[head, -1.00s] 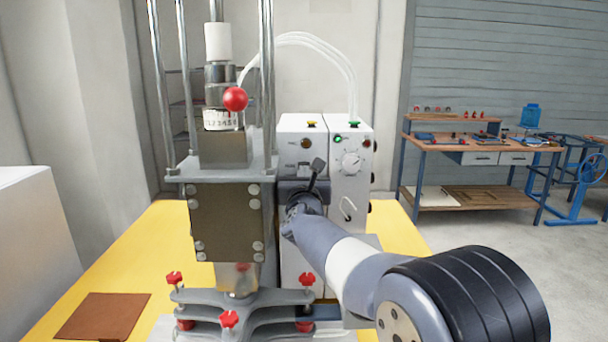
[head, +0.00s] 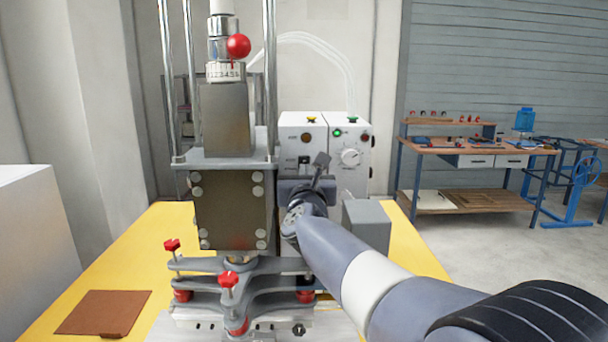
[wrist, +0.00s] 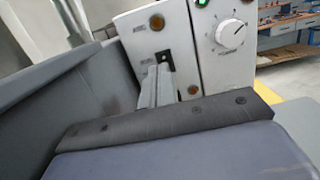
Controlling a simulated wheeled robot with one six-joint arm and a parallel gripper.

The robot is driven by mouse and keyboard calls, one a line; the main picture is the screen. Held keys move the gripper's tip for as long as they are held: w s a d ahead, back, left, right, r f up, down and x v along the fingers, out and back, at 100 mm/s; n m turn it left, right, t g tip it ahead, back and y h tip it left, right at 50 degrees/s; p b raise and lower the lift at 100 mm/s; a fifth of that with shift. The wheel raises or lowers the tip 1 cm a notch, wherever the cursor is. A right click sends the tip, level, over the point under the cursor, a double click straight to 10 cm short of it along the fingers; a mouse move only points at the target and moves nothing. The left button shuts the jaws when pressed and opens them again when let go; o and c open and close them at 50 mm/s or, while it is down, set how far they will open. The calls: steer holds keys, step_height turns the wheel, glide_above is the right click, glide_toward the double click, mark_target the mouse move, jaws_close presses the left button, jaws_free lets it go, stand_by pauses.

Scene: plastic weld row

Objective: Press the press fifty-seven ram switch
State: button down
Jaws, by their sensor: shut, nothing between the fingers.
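The white control box (head: 354,185) stands behind the press. Its small black switch (head: 305,160) also shows in the wrist view (wrist: 166,58); I take it for the ram switch, though its label is too small to read. My gripper (head: 321,163) is shut and empty, in front of the box. In the wrist view my finger tips (wrist: 163,72) are just below the switch, partly overlapping its lower edge; I cannot tell whether they touch it. The press (head: 232,210) stands left of my gripper, with a red ball (head: 238,46) near its top.
A fixture with red knobs (head: 228,281) sits under the press's dark block. A grey box (head: 366,226) stands right of my wrist. A brown sheet (head: 103,313) lies on the yellow table (head: 165,225). A workbench (head: 478,150) is farther back at right.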

steer(key=s, duration=0.5)
steer(key=shift+s+r, duration=0.35)
steer(key=shift+w, duration=0.15)
